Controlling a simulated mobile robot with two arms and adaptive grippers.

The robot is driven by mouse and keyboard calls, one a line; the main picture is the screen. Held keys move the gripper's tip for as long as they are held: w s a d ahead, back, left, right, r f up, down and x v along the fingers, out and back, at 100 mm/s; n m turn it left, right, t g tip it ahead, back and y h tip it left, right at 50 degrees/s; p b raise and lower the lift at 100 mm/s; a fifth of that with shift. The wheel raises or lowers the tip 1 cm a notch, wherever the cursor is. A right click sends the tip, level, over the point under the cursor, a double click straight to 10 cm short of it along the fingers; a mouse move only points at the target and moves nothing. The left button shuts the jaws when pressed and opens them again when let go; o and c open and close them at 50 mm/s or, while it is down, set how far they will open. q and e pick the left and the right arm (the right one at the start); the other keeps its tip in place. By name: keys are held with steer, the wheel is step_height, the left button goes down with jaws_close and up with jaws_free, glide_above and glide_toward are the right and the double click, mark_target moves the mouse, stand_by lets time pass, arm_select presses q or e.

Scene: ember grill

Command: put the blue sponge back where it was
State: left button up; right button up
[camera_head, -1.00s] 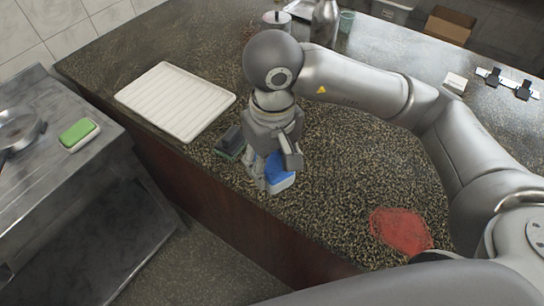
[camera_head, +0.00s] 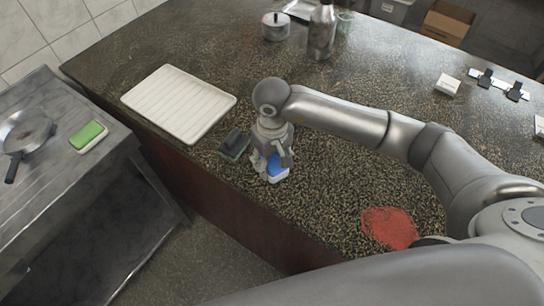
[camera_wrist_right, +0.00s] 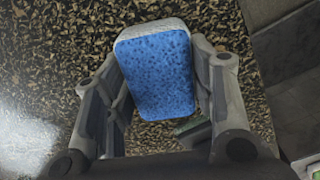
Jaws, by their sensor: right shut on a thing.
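The blue sponge (camera_head: 277,170) has a blue face and a whitish layer. My right gripper (camera_head: 271,167) is shut on it near the counter's front edge. In the right wrist view the sponge (camera_wrist_right: 158,75) sits between the two fingers of the gripper (camera_wrist_right: 160,95), with speckled counter behind it. I cannot tell whether the sponge touches the counter. My left gripper is not in view.
A dark block with a green base (camera_head: 235,145) lies just left of the gripper. A white ribbed tray (camera_head: 180,103) is farther left. A red patch (camera_head: 390,228) lies to the right. A green sponge (camera_head: 87,135) and pan (camera_head: 25,131) are on the stove side.

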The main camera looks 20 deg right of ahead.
mark_target(272, 161)
steer(key=o, duration=1.1)
steer(key=shift+c, duration=0.2)
steer(key=shift+r, duration=0.15)
steer(key=shift+w+r+b, duration=0.1)
steer(key=shift+r+b, duration=0.25)
step_height(272, 161, up, 11)
steer(key=b, duration=0.3)
steer(key=shift+b, duration=0.35)
